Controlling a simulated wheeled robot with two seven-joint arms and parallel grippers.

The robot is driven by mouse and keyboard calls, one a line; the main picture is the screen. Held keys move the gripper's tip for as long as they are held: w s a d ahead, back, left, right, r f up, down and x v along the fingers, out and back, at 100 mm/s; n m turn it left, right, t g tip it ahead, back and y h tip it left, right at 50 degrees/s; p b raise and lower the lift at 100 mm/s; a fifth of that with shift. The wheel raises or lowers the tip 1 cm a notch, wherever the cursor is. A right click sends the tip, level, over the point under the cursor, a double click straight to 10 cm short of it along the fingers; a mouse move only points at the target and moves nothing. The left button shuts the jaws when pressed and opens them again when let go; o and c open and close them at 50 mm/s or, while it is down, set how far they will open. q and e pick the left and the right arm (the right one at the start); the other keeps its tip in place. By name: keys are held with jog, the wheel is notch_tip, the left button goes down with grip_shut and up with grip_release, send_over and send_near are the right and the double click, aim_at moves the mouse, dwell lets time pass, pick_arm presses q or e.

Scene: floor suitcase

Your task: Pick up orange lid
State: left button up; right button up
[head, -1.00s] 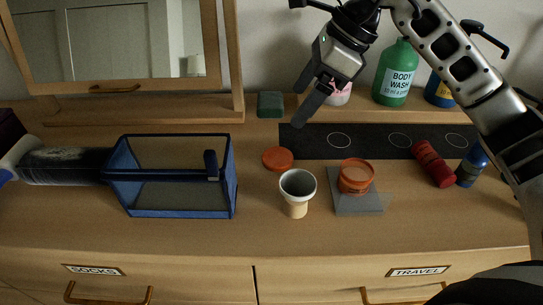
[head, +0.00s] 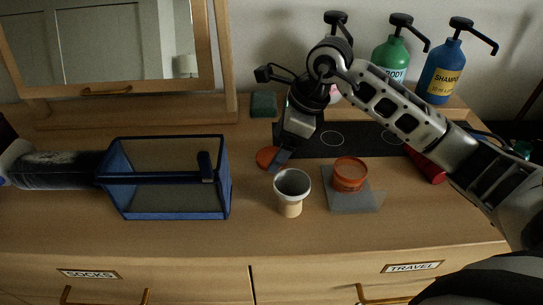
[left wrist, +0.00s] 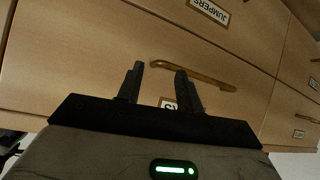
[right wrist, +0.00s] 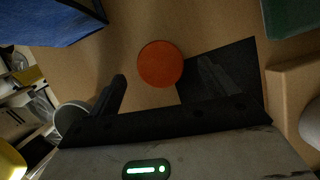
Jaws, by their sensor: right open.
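The orange lid (head: 266,157) lies flat on the dresser top, left of the black mat and behind the white cup. In the head view my right gripper (head: 280,160) is low over it and hides part of it. In the right wrist view the whole lid (right wrist: 160,64) shows as a round disc ahead of and between the two fingers of my right gripper (right wrist: 162,88), which is open and empty. In the left wrist view my left gripper (left wrist: 160,80) has its fingers apart with nothing between them, facing the drawer fronts.
An orange-topped jar (head: 350,174) sits on a grey square (head: 350,201). A blue mesh case (head: 168,213) is at the left. Pump bottles, including the shampoo (head: 443,72), stand at the back. A red bottle (head: 428,166) lies at the right.

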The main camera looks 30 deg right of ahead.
jog(key=shift+x, duration=1.45)
jog(key=c, duration=1)
jog(key=shift+c, duration=0.2)
jog(key=shift+r, duration=0.15)
